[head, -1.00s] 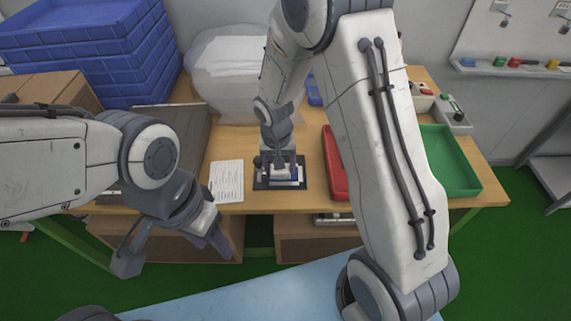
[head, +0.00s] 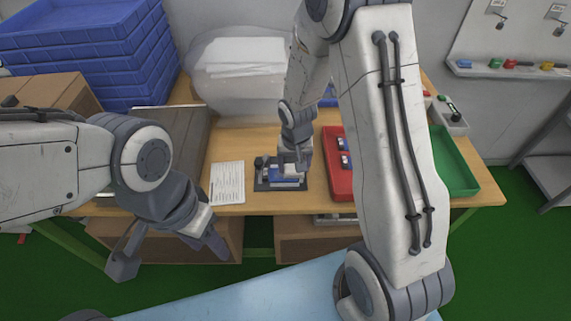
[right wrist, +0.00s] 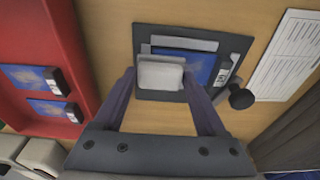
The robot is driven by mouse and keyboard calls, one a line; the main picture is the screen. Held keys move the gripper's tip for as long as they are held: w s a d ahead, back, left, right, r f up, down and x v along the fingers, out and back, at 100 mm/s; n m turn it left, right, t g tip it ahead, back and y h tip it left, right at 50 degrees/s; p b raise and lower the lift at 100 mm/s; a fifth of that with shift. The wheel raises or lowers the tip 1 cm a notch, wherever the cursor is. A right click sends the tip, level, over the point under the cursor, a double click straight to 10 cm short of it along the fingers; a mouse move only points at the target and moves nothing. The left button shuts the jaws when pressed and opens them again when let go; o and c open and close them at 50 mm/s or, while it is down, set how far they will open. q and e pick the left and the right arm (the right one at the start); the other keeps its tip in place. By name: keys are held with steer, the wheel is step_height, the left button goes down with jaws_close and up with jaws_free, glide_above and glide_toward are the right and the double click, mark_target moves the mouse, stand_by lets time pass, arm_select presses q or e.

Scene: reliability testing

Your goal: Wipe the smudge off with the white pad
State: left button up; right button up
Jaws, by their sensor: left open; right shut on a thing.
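The white pad (right wrist: 160,73) is between the fingers of my right gripper (right wrist: 160,88), which is shut on it. It is over the left part of a blue-screened device (right wrist: 199,68) in the right wrist view; I cannot tell whether it touches. The device lies in a dark fixture (right wrist: 222,40) on the table, also seen in the head view (head: 262,184). No smudge can be made out; the pad hides part of the screen. My left gripper (head: 170,256) is open and empty, in front of the table's near edge.
A red tray (head: 341,188) with two similar devices (right wrist: 50,110) is beside the fixture, and a green tray (head: 455,165) is further right. A printed sheet (head: 227,182) lies left of the fixture. Blue crates (head: 90,50) are stacked at the back left.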

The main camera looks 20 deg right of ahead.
steer(key=shift+s+d, duration=0.15)
steer(key=shift+d, duration=0.15)
steer(key=shift+r, duration=0.1)
steer(key=shift+r+p, duration=2.5)
steer(key=shift+r, duration=0.35)
steer(key=shift+r, duration=0.1)
step_height(320, 180, up, 3)
steer(key=p, duration=0.2)
steer(key=shift+p, duration=0.3)
steer(key=shift+f, duration=0.2)
step_height(320, 180, down, 7)
steer(key=b, duration=0.6)
